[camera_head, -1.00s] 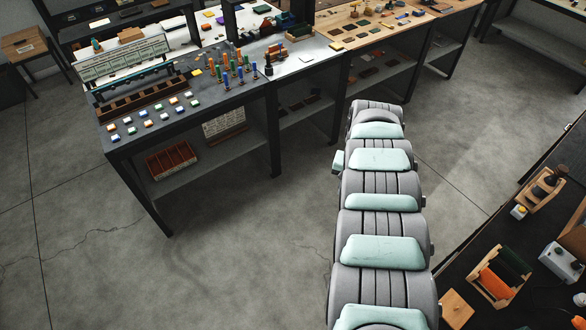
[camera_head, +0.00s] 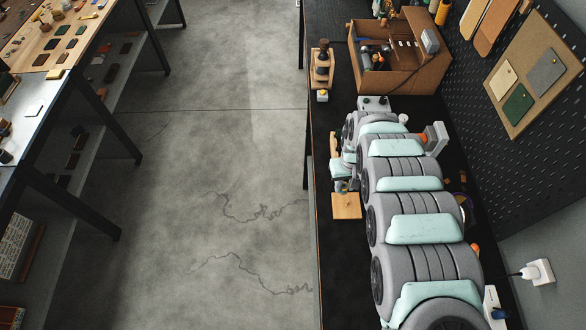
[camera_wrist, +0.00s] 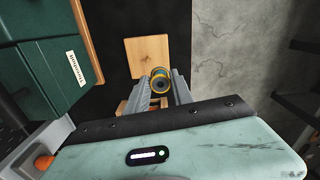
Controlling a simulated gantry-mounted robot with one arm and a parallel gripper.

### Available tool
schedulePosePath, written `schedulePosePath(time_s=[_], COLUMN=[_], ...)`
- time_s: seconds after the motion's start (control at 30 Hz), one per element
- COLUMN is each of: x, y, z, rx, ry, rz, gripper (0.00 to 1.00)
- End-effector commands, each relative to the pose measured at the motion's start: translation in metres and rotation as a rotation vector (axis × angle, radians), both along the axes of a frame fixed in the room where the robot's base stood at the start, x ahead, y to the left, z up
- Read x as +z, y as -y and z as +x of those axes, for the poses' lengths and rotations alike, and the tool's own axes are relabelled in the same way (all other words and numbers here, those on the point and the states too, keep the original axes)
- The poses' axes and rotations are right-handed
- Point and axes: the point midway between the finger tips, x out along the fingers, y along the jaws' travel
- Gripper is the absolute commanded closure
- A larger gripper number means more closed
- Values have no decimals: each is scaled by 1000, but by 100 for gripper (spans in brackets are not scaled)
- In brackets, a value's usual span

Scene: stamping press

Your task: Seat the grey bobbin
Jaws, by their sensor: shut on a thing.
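A light wooden board (camera_wrist: 147,50) lies beyond the fingertips. The same board appears in the head view (camera_head: 346,207) at the black bench's left edge. There, my gripper is largely hidden by my arm, just above and behind the board. No seat for the bobbin can be made out clearly.
A dark green box (camera_wrist: 50,75) with a white label and wooden edge is left in the wrist view. A pegboard (camera_head: 480,110) borders the right side.

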Motion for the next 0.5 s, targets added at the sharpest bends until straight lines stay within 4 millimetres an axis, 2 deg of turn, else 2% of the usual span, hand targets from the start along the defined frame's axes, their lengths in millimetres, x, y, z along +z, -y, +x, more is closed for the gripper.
schedulePosePath(time_s=[0.03, 0.1, 0.2, 0.5], x=[-5, -8, -9, -9], y=[16, 30, 40, 41], z=[-6, -12, -15, -16], rx=[-21, -35, -45, -46], ry=[-1, -1, -1, -1], rz=[1, 0, 0, -1], gripper=[100, 100, 100, 100])
